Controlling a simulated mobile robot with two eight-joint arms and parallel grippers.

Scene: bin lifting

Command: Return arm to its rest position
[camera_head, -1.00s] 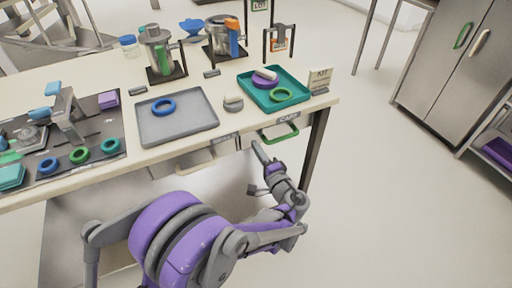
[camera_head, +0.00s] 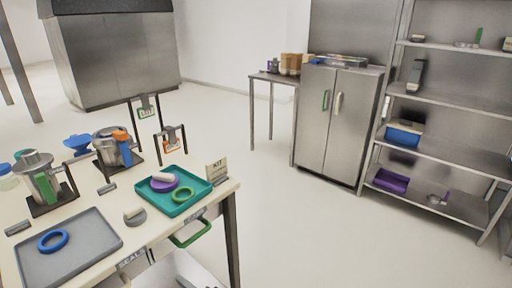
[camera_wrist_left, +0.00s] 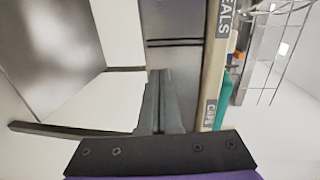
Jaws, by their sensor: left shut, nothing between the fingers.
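My left gripper shows only in part at the bottom edge of the head view (camera_head: 182,262), low in front of the table's front edge and below the green drawer handle (camera_head: 190,234). In the left wrist view its fingers (camera_wrist_left: 158,78) are together with nothing between them. The fingers point along the table front, beside the edge strip with the SEALS and CAPS labels (camera_wrist_left: 211,112). They look apart from the handle. The rest of the left arm is out of the head view. My right gripper is in neither view.
The table holds a grey tray (camera_head: 85,262) with a blue ring (camera_head: 53,241) and a teal tray (camera_head: 200,189) with a green ring and purple piece. A steel cabinet (camera_head: 340,125) and shelf rack (camera_head: 440,150) stand at the right. The floor between is clear.

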